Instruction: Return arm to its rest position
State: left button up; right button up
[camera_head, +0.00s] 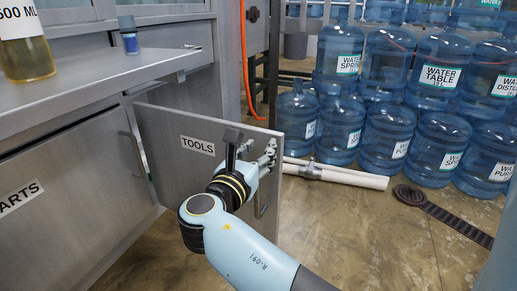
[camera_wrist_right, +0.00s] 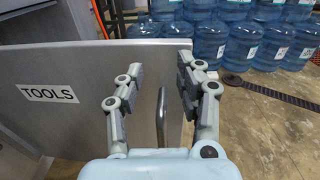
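My right gripper (camera_head: 252,148) is at the outer part of the open cabinet door labelled TOOLS (camera_head: 165,135). In the right wrist view its two fingers (camera_wrist_right: 160,72) are spread apart with nothing gripped between them. The door (camera_wrist_right: 70,70) stands swung out, and its upright bar handle (camera_wrist_right: 160,118) shows between and beyond the fingers. I cannot tell whether a finger touches the door. The right arm reaches in from the bottom of the head view, bent at the wrist. My left gripper is not in view.
Stacked blue water jugs (camera_head: 385,140) stand at the back right. A white pipe (camera_head: 340,176) and a dark strip (camera_head: 455,221) lie on the floor.

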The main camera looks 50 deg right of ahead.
jog(key=shift+r, duration=0.25)
dwell(0.4)
